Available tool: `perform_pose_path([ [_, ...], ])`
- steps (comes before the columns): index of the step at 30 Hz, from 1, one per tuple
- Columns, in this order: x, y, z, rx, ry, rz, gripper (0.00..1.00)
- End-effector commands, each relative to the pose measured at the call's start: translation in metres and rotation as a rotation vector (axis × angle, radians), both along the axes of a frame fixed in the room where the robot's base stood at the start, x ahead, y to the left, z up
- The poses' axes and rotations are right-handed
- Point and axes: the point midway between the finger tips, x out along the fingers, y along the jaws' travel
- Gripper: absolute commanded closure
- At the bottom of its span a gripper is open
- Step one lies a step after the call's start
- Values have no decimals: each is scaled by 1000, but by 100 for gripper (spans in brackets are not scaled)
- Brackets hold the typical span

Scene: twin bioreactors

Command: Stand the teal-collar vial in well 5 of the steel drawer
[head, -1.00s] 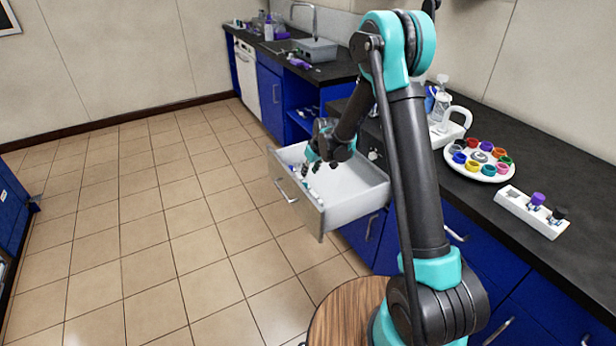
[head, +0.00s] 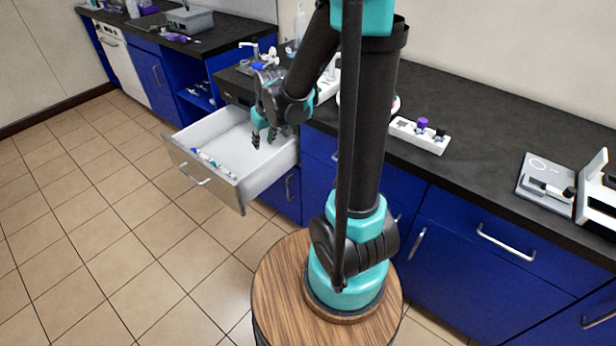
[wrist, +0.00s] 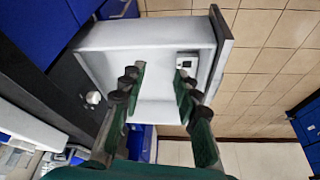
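The steel drawer (head: 243,193) is pulled out, with a white interior. Along the inside of its front lies a row of small pieces with blue, white and teal parts (head: 212,163); they are too small to tell which is the teal-collar vial or well 5. My gripper (head: 264,140) hangs over the drawer's right part, fingers apart and pointing down, with nothing seen between them. In the wrist view, my gripper (wrist: 160,75) is open over the white drawer floor. A small white block with dark marks (wrist: 187,60) sits by the drawer front, partly hidden by one finger.
On the counter (head: 500,140), a white rack (head: 405,130) holds a purple-capped vial (head: 422,123) and a dark-capped one (head: 440,132). A grey device (head: 546,177) lies at right. The tiled floor before the drawer is clear.

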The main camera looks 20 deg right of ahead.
Motion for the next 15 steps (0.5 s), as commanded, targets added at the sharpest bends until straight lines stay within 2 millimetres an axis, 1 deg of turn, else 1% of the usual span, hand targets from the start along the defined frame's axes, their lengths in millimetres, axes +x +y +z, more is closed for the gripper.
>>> perform_pose_path([
  [1, -21, -14, 3, 0, 1, -34, 68],
  [5, -68, -41, 6, 0, 4, -112, 68],
  [6, -83, -49, 5, 0, 4, -138, 68],
  [9, -118, -65, 1, -1, 4, -197, 68],
  [12, -148, -77, -5, 0, 6, -246, 68],
  [15, -168, -84, -11, 0, 6, -282, 68],
])
